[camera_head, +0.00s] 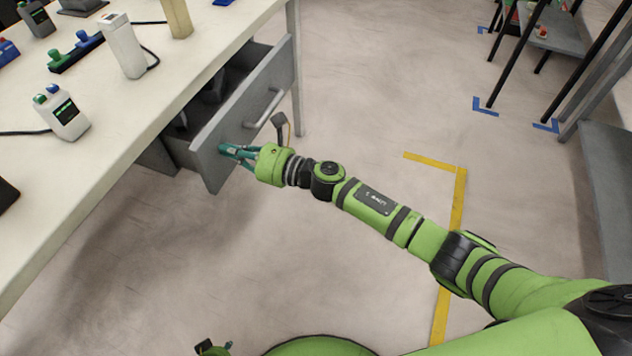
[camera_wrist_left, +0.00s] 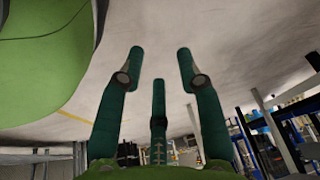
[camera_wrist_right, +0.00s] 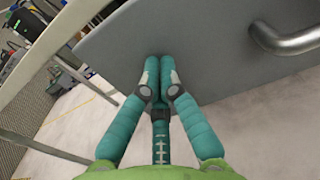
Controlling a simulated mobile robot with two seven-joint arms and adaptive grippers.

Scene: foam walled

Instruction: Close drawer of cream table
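The cream table (camera_head: 95,135) fills the left of the head view. Its grey drawer (camera_head: 215,142) is pulled out, with a dark inside and a light bar handle (camera_head: 264,108) on the front. My right gripper (camera_head: 228,151) is at the drawer front, on the near side of the handle. In the right wrist view its fingertips (camera_wrist_right: 158,64) are together, up against or very close to the grey front, left of the handle (camera_wrist_right: 290,38); contact is not certain. My left gripper (camera_wrist_left: 160,62) is open and empty, away from the drawer; only a bit shows at the head view's bottom edge.
A table leg (camera_head: 295,70) stands beside the drawer's far end. Yellow tape (camera_head: 458,195) marks the floor. Grey shelving stands at the right edge. The floor in front of the drawer is clear apart from my arm.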

